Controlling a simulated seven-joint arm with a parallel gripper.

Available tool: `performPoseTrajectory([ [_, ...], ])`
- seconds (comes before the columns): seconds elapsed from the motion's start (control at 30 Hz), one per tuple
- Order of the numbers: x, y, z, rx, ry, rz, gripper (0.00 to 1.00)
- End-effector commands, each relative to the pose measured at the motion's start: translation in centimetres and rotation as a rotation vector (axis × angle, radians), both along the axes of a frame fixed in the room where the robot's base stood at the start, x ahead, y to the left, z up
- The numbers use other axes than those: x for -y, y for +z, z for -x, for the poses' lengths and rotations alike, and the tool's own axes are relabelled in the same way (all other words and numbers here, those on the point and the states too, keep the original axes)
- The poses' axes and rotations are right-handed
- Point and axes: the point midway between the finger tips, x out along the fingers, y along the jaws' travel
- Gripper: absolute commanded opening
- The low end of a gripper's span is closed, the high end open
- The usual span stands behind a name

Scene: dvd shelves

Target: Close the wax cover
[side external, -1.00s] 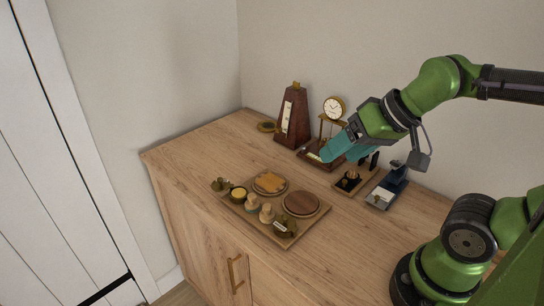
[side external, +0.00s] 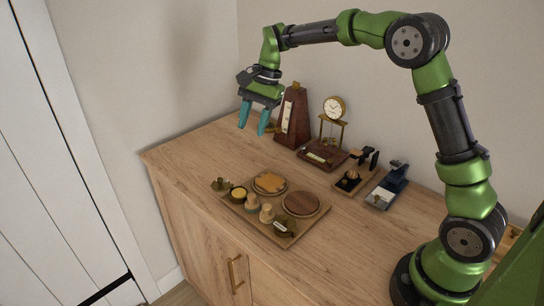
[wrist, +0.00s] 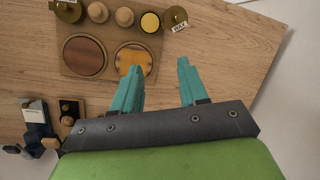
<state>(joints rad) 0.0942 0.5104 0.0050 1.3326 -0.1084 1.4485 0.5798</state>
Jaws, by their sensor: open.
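The wax pot (side external: 238,195) is a small round cup with yellow wax showing, at the left corner of a wooden tray (side external: 233,206). It also shows in the wrist view (wrist: 150,22). The brass wax cover (side external: 220,184) stands open beside the pot, off the wax. In the wrist view the cover (wrist: 175,14) has a "WAX" label at its edge. My gripper (side external: 254,121) is open and empty, with its teal fingers pointing down. It hangs above the cabinet top, behind the tray and apart from the cover. Its fingers also show in the wrist view (wrist: 160,66).
The tray also holds two round wooden discs (side external: 301,204), wooden knobs (side external: 266,213) and another labelled brass piece (side external: 284,228). A metronome (side external: 292,118), a clock (side external: 334,108) and a stapler-like tool (side external: 388,187) stand behind. The left cabinet top (side external: 190,157) is clear.

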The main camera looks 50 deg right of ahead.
Motion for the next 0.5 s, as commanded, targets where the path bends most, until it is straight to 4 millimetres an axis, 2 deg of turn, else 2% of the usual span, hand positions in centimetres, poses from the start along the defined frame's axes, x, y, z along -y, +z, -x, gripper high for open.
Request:
performPoseTrajectory([
  [0.03, 0.1, -1.0, -1.7, -0.046, -0.075, -0.026, 0.43],
  [0.1, 0.1, -1.3, -3.2, -0.101, -0.180, -0.058, 0.43],
  [0.2, -0.2, -0.7, -4.6, -0.156, -0.311, -0.100, 0.43],
  [0.3, -0.7, 1.6, -4.8, -0.188, -0.420, -0.135, 0.43],
  [0.5, -1.3, 0.6, -4.4, -0.238, -0.481, -0.148, 0.43],
])
